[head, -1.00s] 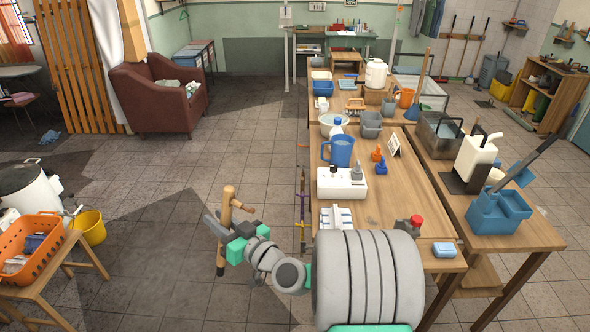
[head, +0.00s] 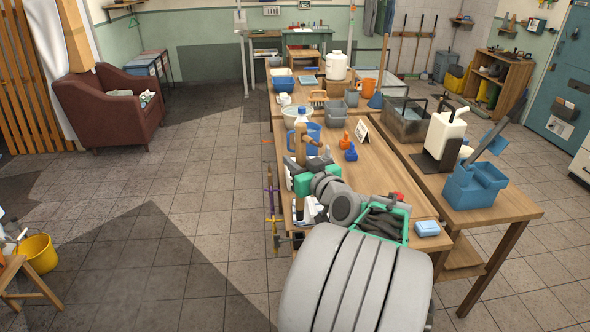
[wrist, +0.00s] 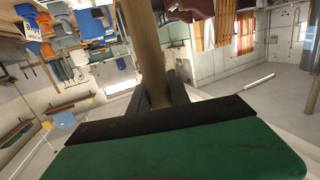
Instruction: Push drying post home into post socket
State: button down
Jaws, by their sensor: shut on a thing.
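The drying post (head: 300,143) is a light wooden rod with a short side peg near its top. It stands roughly upright in the head view, at the left side of the long wooden table. My gripper (head: 301,174) is shut on it partway down its length. In the wrist view the post (wrist: 146,45) runs up between the two dark fingers of my gripper (wrist: 160,97). The post's lower end is partly hidden by my gripper. I cannot make out the post socket, nor whether the post touches anything below.
A blue jug (head: 312,133) and a bottle (head: 302,116) stand close behind the post. Orange (head: 345,140) and blue (head: 351,153) small items and a card (head: 361,131) stand to the right.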

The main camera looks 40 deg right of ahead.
jog(key=shift+a+f+b, duration=0.1)
jog(key=shift+b, duration=0.35)
notch_tip(320, 180, down, 6)
jog(key=b, duration=0.6)
jog(key=shift+r, duration=0.25)
jog(key=shift+b, duration=1.3)
dwell(0.7)
jog(key=shift+f+b, duration=2.35)
jog(key=shift+b, duration=0.2)
jog(key=c, duration=1.1)
grip_release()
jog(key=shift+c, duration=0.2)
